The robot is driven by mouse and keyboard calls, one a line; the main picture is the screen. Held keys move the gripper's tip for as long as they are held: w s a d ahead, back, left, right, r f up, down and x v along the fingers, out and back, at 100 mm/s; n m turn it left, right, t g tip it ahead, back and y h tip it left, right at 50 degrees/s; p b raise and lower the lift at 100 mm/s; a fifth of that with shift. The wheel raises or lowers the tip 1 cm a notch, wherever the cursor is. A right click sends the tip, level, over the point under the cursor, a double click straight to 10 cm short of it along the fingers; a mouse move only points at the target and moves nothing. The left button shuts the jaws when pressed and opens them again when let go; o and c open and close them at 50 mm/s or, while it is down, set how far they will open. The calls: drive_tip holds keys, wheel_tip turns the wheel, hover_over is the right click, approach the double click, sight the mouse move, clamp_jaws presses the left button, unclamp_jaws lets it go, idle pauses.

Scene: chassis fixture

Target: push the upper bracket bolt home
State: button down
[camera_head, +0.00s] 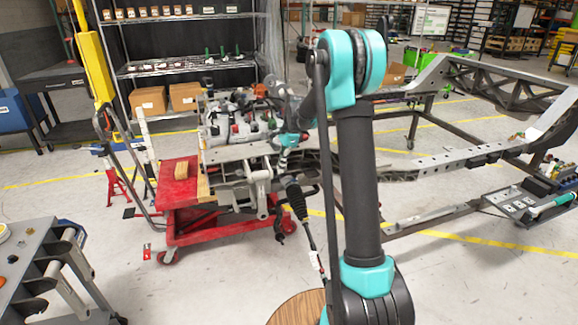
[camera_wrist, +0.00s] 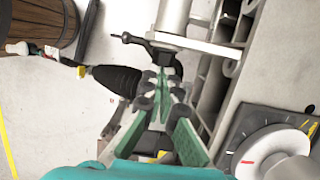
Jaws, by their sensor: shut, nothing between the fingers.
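My gripper (camera_wrist: 162,80) is in the lower middle of the wrist view, its green-padded fingers drawn together at the tips with nothing between them. The tips are close to a black fitting (camera_wrist: 150,42) below a pale grey cylinder (camera_wrist: 173,17); I cannot tell whether they touch it. A pale bracket plate (camera_wrist: 196,46) extends right from there. I cannot clearly pick out the upper bracket bolt; the fingers may hide it. In the head view my gripper (camera_head: 281,158) is small, beside the metal suspension assembly (camera_head: 262,180) on the chassis, and partly lost against it.
A black ribbed boot (camera_wrist: 115,80) with a rod is just left of the fingers. Metal frame parts (camera_wrist: 213,95) crowd the right side. A red cart (camera_head: 180,190) stands beside the chassis frame (camera_head: 430,160), and a wooden barrel (camera_wrist: 45,22) is at upper left. Open floor lies around them.

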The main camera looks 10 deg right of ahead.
drive_tip(key=shift+a, duration=0.1)
drive_tip(key=d, duration=0.2)
drive_tip(key=w+d, duration=0.1)
drive_tip(key=d, duration=0.1)
drive_tip(key=shift+d, duration=0.2)
drive_tip(key=v, duration=0.9)
drive_tip(key=s+d+f+n+t+h, duration=0.1)
drive_tip(key=s+f+n, duration=0.3)
drive_tip(key=s, duration=0.8)
drive_tip(key=s+d+f+n+t+h, duration=0.1)
drive_tip(key=s+f+n, duration=0.3)
drive_tip(key=s, duration=0.8)
drive_tip(key=s+d+f+n+t, duration=0.1)
drive_tip(key=s+f+n+t, duration=0.1)
drive_tip(key=s+f+n, duration=0.2)
drive_tip(key=s+n, duration=0.3)
drive_tip(key=s, duration=0.5)
drive_tip(key=shift+s+d+n+t+h, duration=0.15)
drive_tip(key=shift+s+n+t+h, duration=0.2)
drive_tip(key=shift+n+t+h, duration=0.05)
